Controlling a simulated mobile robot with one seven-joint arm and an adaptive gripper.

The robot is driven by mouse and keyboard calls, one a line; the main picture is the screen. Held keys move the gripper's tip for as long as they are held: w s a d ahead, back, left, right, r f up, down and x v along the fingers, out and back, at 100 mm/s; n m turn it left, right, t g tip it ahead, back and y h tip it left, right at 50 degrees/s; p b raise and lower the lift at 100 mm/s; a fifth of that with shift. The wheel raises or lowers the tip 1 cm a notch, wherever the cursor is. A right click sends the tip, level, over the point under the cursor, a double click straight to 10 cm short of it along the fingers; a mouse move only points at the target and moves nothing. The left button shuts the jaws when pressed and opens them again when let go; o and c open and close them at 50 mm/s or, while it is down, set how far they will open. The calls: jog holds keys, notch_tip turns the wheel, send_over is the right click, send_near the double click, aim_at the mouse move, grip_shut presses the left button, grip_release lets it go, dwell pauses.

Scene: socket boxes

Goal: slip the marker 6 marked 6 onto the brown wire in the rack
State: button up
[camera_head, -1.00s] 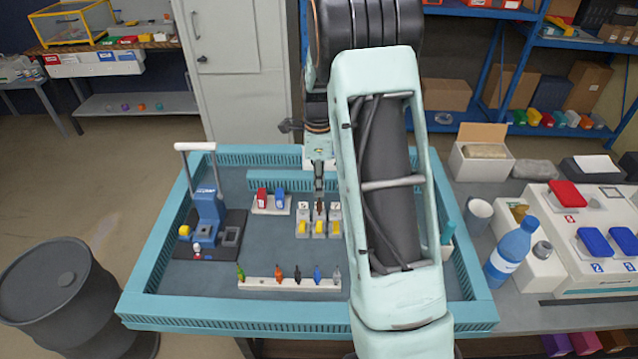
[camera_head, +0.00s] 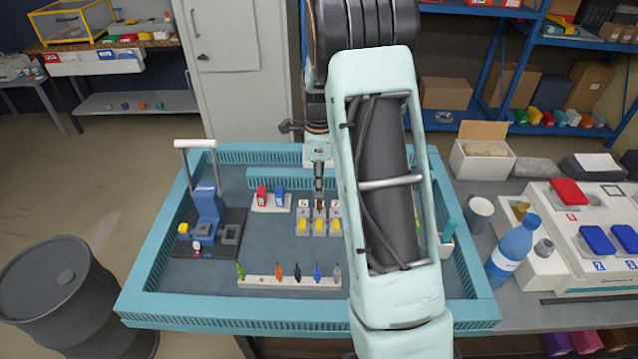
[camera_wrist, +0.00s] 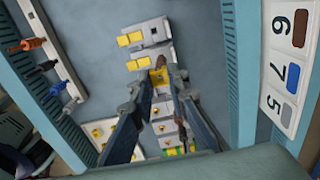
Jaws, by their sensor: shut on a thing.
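My gripper (camera_head: 319,206) points down over several grey blocks with yellow fronts (camera_head: 303,225) in the middle of the tray. In the wrist view its fingertips (camera_wrist: 164,82) are shut on a small yellow piece with a dark hole, taken as marker 6 (camera_wrist: 158,76); no number is readable on it. The wire rack (camera_head: 262,283) is a white strip in front. Its orange-brown wire, taken as the brown wire (camera_head: 279,272), stands between a green-yellow and a black one. It also shows at upper left in the wrist view (camera_wrist: 30,44), well apart from my gripper.
A blue press (camera_head: 207,210) stands at the left, and red and blue pieces on a white holder (camera_head: 270,203) behind. A legend plate (camera_wrist: 285,70) pairs 6 with brown. The tray has a raised teal rim (camera_head: 240,318). Bare floor lies between blocks and rack.

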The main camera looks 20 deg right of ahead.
jog(key=shift+f+b, duration=0.6)
jog(key=shift+f, duration=0.45)
jog(key=o, duration=1.2)
jog(key=shift+c, duration=0.2)
jog(key=shift+r, duration=0.1)
notch_tip(320, 180, up, 8)
jog(key=p, duration=0.5)
jog(key=shift+f, duration=0.25)
